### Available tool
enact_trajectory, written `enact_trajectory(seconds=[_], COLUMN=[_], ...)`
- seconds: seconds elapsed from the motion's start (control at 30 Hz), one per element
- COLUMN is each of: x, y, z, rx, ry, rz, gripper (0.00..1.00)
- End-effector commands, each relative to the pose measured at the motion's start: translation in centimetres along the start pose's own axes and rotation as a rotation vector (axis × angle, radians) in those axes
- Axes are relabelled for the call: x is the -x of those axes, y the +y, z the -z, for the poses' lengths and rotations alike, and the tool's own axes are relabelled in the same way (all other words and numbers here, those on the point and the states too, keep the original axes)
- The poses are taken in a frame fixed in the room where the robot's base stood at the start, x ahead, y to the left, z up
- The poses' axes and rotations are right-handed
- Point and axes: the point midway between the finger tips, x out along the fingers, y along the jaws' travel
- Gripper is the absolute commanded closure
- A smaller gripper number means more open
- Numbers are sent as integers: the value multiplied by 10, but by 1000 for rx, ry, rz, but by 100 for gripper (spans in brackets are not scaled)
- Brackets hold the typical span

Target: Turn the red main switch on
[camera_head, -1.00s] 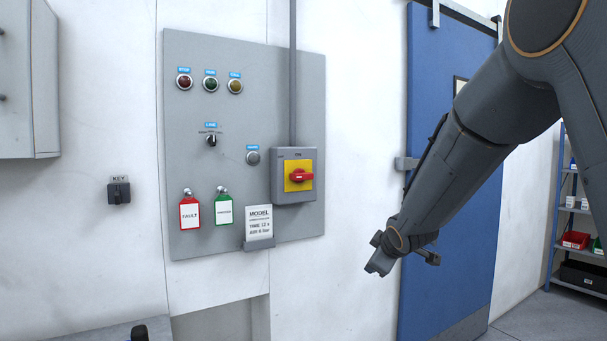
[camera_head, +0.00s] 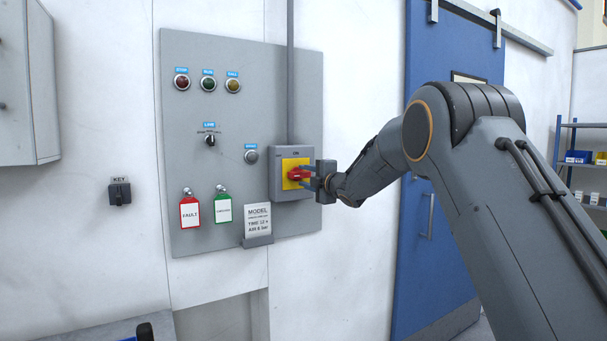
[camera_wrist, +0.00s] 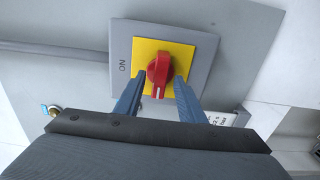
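The red main switch (camera_head: 295,175) is a red rotary handle on a yellow plate, on a grey box at the panel's right side. Its handle lies horizontal in the head view. In the wrist view the red handle (camera_wrist: 159,72) has a white mark at its lower end, and "ON" is printed to the left of the yellow plate. My gripper (camera_head: 308,176) is at the switch, coming from the right. In the wrist view its two blue fingers (camera_wrist: 159,90) are open, one on each side of the handle, with gaps showing between them and the handle.
The grey panel (camera_head: 185,130) carries lamps, a selector knob (camera_head: 210,141), a round button (camera_head: 251,156), a red tag (camera_head: 190,213), a green tag (camera_head: 223,209) and a card holder (camera_head: 257,225). A conduit (camera_head: 290,70) runs up from the switch box. A blue door (camera_head: 440,60) stands right.

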Motion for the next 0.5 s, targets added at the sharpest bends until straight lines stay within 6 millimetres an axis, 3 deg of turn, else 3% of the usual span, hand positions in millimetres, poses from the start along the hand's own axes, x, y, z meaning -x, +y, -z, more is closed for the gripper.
enact_trajectory(seconds=[0.2,0.5], x=[-14,-16], y=[0,0], z=[0,0], rx=[-1,-2], ry=[-1,-1], rz=[1,1], gripper=[64,64])
